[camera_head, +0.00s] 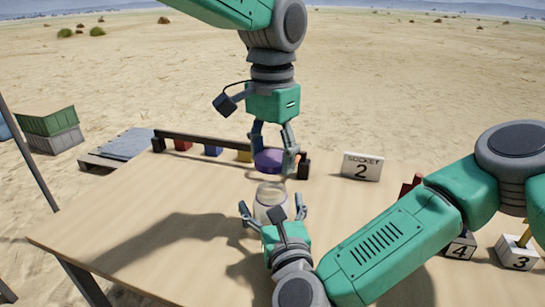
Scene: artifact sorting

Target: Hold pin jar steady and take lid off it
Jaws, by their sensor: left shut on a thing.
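The pin jar (268,196) is a small clear, pale jar standing upright on the table, its top uncovered. A purple lid (268,161) is above the jar and apart from it. My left gripper (270,157) points down from above and is shut on the lid. My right gripper (272,207) comes from the front, with its fingers spread on either side of the jar. Gaps show between these fingers and the jar's sides. The jar's lower part is partly hidden by my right gripper.
A dark rail (205,138) runs along the table's back edge, with red, blue (213,151) and yellow blocks near it. A socket 2 block (361,167) stands right of the lid. Blocks 4 (459,250) and 3 (518,254) are at the right. The table's left (130,215) is clear.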

